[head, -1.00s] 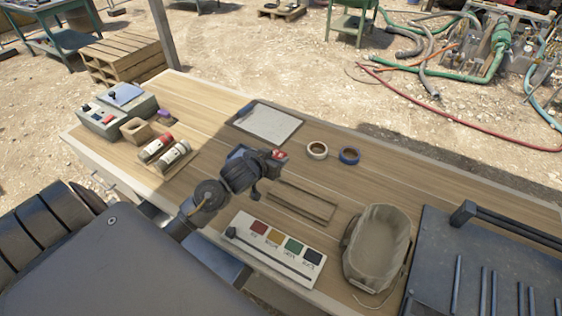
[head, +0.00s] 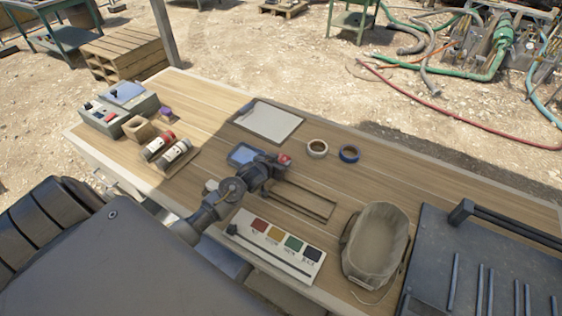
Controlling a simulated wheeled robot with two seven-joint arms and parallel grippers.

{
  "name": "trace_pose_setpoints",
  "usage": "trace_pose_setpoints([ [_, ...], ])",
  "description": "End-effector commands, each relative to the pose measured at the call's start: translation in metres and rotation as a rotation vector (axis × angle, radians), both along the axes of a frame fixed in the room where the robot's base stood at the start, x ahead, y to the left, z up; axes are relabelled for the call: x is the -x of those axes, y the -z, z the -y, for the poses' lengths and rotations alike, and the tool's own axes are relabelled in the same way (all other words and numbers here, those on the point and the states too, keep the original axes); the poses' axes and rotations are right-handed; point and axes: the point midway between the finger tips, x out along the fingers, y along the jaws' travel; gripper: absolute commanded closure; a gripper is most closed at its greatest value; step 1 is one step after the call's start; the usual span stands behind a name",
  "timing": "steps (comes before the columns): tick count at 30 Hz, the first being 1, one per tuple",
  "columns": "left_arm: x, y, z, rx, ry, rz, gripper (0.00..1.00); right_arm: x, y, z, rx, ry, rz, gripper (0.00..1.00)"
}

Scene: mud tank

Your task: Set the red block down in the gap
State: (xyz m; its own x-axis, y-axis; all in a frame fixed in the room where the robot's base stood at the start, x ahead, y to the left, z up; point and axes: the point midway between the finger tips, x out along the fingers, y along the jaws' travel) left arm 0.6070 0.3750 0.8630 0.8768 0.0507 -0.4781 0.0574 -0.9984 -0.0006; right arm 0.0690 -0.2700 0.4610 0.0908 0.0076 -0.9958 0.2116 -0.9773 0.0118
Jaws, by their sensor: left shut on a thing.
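My left gripper (head: 279,164) is shut on the red block (head: 286,159), of which only a small part shows past the dark fingers. The block is at the upper left end of a narrow wooden frame (head: 318,215) lying on the bench. The frame's long inner space looks empty where it shows; its left end is hidden by my gripper. I cannot tell how high the block is above the bench. My right gripper is not in view.
A colour-patch board (head: 272,250) and canvas bag (head: 373,245) are nearer.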

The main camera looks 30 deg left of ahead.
Motion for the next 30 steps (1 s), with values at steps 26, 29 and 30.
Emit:
trace_pose_setpoints([
  [26,0.0,-0.002,0.0,-0.001,0.0,0.001,0.33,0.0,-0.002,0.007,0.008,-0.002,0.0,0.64],
  [29,0.01,-0.005,0.0,0.0,0.0,0.0,0.33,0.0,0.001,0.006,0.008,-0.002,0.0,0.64],
  [30,0.016,-0.008,0.001,0.0,0.001,0.0,0.33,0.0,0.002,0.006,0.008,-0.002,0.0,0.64],
])
